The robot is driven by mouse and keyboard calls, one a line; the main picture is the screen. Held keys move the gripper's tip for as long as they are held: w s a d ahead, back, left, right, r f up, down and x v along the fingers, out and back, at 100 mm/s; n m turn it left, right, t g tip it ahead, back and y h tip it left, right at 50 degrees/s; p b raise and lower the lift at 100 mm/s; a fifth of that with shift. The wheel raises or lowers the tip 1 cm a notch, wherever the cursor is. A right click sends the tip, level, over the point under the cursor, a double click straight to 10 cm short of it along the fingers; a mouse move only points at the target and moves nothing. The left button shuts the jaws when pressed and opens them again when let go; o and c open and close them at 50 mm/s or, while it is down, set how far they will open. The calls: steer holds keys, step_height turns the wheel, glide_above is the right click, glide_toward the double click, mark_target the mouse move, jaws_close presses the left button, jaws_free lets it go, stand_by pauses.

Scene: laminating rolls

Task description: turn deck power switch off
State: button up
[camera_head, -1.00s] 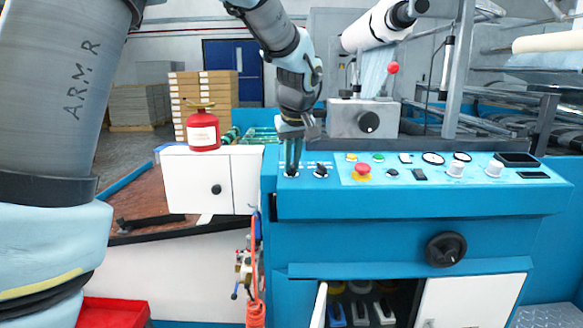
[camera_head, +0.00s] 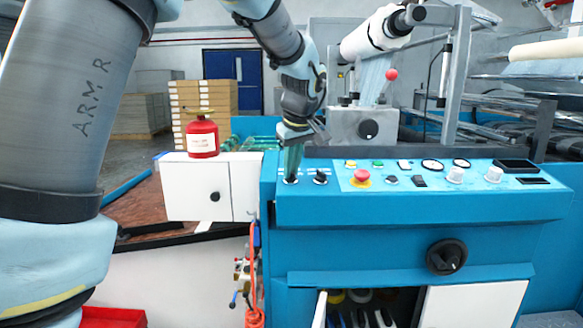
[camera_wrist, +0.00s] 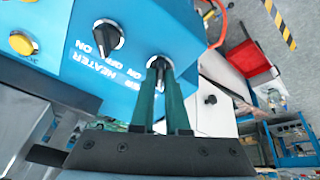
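Two black rotary switches sit at the left end of the blue control panel (camera_head: 430,208). The right one, labelled HEATER with ON and OFF marks, is the heater switch (camera_head: 320,177); in the wrist view it shows uncovered (camera_wrist: 107,35). The left one, the deck power switch (camera_wrist: 158,61) by its place, has its label mostly hidden behind my fingers. My gripper (camera_head: 291,178) points down at this left switch. In the wrist view, its two green fingers (camera_wrist: 160,72) meet the knob from both sides, with their tips close together. The knob's exact angle is hidden.
A red emergency button (camera_head: 361,177) and several other buttons and dials lie to the right on the panel. A grey box with a black knob (camera_head: 368,129) stands behind it. A red can (camera_head: 202,138) stands on the white cabinet (camera_head: 188,190) at left.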

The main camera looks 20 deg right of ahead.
steer(key=o, duration=0.4)
steer(key=shift+o, duration=0.2)
steer(key=v, duration=1)
steer(key=shift+r, duration=0.35)
steer(key=shift+s, duration=0.15)
steer(key=w+a+f+m+g+p, duration=0.1)
steer(key=a+f+p, duration=0.3)
steer(key=a, duration=0.9)
steer(key=a+f+m+g+p, duration=0.1)
steer(key=a+f+p, duration=0.35)
steer(key=a, duration=0.85)
steer(key=s+a+f+g, duration=0.1)
steer(key=s+a+f, duration=0.4)
steer(key=a, duration=0.5)
steer(key=shift+s+f+m+y+p, duration=0.3)
steer(key=shift+s+f, duration=0.1)
steer(key=shift+s, duration=0.6)
